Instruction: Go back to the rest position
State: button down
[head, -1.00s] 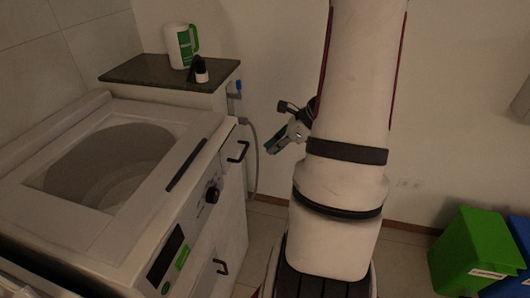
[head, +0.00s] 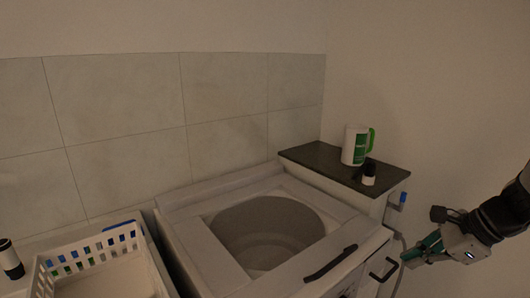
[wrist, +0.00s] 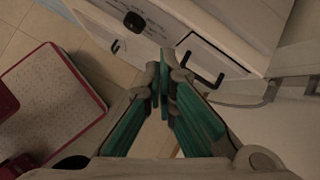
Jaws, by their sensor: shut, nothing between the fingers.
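My gripper (head: 420,252) is at the lower right of the head view, beside the dark counter's cabinet and to the right of the washing machine. In the wrist view my gripper (wrist: 162,88) has its green fingers brought together, shut and empty. It points toward the white front with black handles. Nothing is held, and nothing touches the fingertips that I can see.
The open-topped washing machine (head: 180,238) stands left of my gripper. A dark counter (head: 313,158) holds a white and green jug (head: 352,146) and a small black and white bottle (head: 369,174). A white basket (head: 104,262) and another bottle (head: 10,262) are at lower left.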

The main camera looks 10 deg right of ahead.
jog(key=a+r+n+g+p, duration=0.1)
jog(key=a+r+n+g, duration=0.1)
jog(key=a+r+n, duration=0.55)
jog(key=s+a+r+n+h+p, duration=0.2)
jog(key=s+a+r+n, duration=0.2)
jog(key=s+a+n, duration=0.3)
jog(key=s+a+r+n+h+p, duration=0.2)
jog(key=s+a+r+n, duration=0.3)
jog(key=a+n, duration=0.3)
jog(key=shift+s+a+n+t, duration=0.3)
jog(key=shift+s+n, duration=0.55)
jog(key=shift+n, duration=0.4)
